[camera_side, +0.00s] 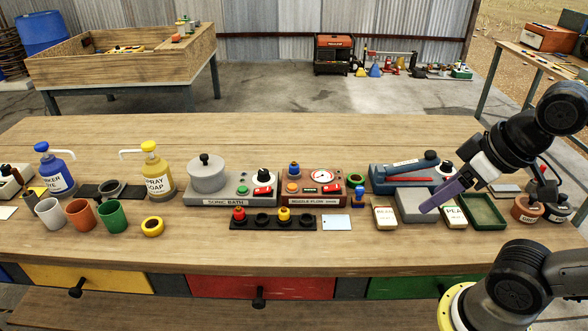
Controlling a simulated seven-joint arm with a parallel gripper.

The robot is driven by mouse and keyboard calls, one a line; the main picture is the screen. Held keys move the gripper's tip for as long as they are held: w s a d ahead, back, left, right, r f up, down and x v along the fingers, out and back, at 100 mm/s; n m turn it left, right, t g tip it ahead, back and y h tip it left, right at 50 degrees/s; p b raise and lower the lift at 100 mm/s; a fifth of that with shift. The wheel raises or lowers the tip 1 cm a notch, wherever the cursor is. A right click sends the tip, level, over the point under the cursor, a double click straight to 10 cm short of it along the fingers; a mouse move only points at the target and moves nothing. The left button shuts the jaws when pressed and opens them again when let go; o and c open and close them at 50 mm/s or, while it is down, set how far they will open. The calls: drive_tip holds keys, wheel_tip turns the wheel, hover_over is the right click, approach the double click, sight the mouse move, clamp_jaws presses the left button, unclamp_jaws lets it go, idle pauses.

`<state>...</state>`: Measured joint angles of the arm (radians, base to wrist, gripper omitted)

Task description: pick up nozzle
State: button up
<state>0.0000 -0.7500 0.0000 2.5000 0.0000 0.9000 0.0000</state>
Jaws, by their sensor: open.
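A low black rack (262,223) with several round seats lies in front of the two instrument boxes. A small red-topped piece (239,213) and a small yellow-topped piece (284,214) sit upright in it. They look like nozzles, but I cannot tell for certain. My gripper (428,207) is at the right, over the grey block and the packet labelled PEAS, well apart from the rack. It is open, with a purple finger visible; the other finger is hard to make out. I see nothing held in it.
The sonic bath box (219,201) and nozzle flow box (310,201) stand behind the rack. Packets and a green tray (484,226) are right. The wooden bench front (300,255) is clear.

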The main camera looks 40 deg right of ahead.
drive_tip(key=shift+o, duration=0.6)
